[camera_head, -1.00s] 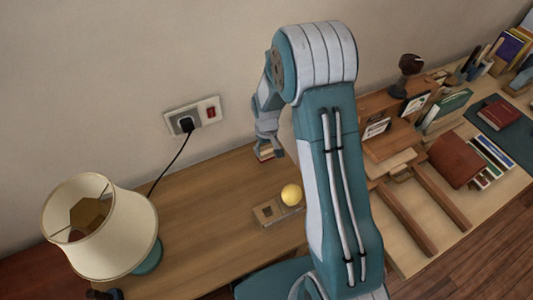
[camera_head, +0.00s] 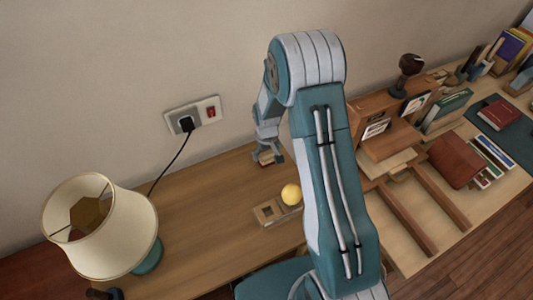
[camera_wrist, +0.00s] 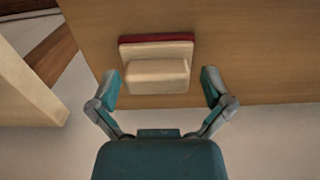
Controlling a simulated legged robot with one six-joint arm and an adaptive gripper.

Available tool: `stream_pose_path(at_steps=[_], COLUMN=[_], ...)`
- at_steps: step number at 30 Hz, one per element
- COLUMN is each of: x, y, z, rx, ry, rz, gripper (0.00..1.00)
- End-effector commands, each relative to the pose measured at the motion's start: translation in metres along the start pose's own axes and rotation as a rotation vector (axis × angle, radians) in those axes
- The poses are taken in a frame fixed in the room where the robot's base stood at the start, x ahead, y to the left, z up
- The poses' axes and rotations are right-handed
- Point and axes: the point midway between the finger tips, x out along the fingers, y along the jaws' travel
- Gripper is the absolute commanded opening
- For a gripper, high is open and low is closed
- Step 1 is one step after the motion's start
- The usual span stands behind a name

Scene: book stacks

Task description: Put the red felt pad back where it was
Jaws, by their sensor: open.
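The red felt pad (camera_wrist: 156,38) shows in the wrist view as a thin red edge along a pale block with a raised wooden grip (camera_wrist: 157,76). It lies against the wooden tabletop near the wall. My gripper (camera_wrist: 162,85) is open, with one finger on each side of the grip and a gap on both sides. In the head view, my gripper (camera_head: 268,153) is low over the back of the desk by the wall, and only a small tan part of the block shows there.
A yellow ball (camera_head: 291,194) sits at a wooden holder (camera_head: 268,213) with a square opening. A lamp (camera_head: 104,230) stands at left, its cord running to a wall socket (camera_head: 194,115). A wooden stand (camera_head: 385,125) and books are at right. The left desktop is mostly clear.

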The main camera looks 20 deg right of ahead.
Motion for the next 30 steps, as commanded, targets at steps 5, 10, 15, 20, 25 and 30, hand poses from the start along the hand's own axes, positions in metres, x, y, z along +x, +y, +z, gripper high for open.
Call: stream_pose_path(at_steps=[5, 10, 15, 20, 25, 30], x=[-0.004, -0.029, -0.065, -0.096, -0.117, -0.133], y=[0.0, 0.0, 0.0, 0.0, 0.0, -0.001], z=[0.0, -0.001, -0.001, -0.001, 0.0, 0.003], rx=[0.001, 0.0, 0.0, 0.0, 0.0, 0.004], ry=[0.001, 0.005, 0.005, 0.004, 0.001, 0.013], rz=[0.0, 0.001, 0.001, 0.001, 0.0, 0.003], gripper=[1.0, 1.0, 1.0, 1.0, 1.0, 1.0])
